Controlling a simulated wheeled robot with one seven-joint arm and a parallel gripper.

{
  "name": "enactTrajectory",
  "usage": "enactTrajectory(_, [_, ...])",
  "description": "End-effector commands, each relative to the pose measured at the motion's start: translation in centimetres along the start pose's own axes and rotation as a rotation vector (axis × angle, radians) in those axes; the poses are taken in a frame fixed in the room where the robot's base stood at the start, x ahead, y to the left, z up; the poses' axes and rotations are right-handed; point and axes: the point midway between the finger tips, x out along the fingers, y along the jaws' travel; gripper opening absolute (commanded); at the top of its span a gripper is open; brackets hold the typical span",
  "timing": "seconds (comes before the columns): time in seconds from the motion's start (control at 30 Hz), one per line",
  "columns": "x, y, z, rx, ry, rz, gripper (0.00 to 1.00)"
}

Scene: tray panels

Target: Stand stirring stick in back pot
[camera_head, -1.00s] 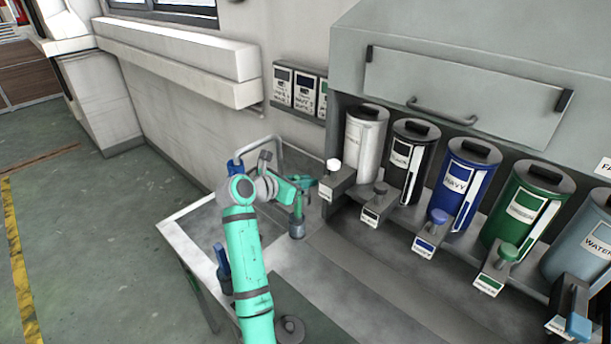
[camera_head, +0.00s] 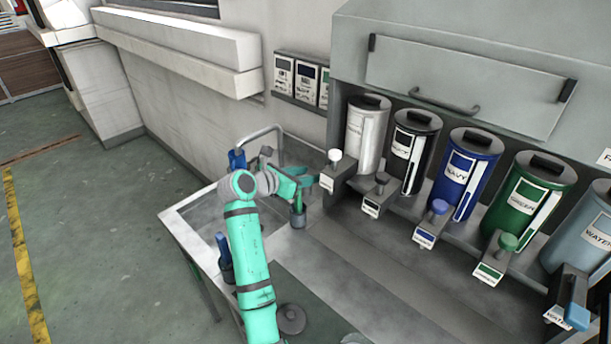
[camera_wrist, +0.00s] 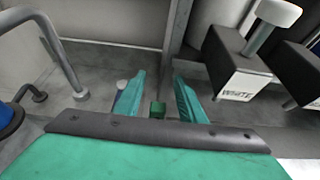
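My gripper (camera_head: 292,180) is over the back of the bench, beside the dispensers. In the wrist view its two green fingers (camera_wrist: 159,76) are apart. A small green block-like end (camera_wrist: 157,108), perhaps the top of the stirring stick, shows between them with gaps on both sides. In the head view a green upright stick (camera_head: 298,202) stands in a small grey pot (camera_head: 298,219) just below my gripper. I cannot tell whether this is the back pot.
A bent metal tap (camera_head: 262,130) rises behind my gripper, and it shows at left in the wrist view (camera_wrist: 62,60). The white-labelled dispenser (camera_head: 366,125) is close on the right, with its spout (camera_wrist: 240,72). Blue items (camera_head: 224,248) stand at the bench's left edge.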

Motion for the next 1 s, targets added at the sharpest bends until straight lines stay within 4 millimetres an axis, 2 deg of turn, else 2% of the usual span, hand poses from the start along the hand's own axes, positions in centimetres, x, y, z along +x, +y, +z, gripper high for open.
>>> enactTrajectory(0.17, [-0.5,0.1,0.0,0.000,0.000,0.002,0.37])
enactTrajectory(0.27, [-1.6,0.1,0.0,0.000,-0.002,0.003,0.37])
enactTrajectory(0.7, [-9.2,0.0,0.0,-0.001,-0.002,0.003,0.37])
enactTrajectory(0.83, [-10.4,0.0,-0.1,0.000,0.000,0.002,0.37])
enactTrajectory(1.0, [-10.9,0.0,-0.1,0.000,0.001,0.001,0.37])
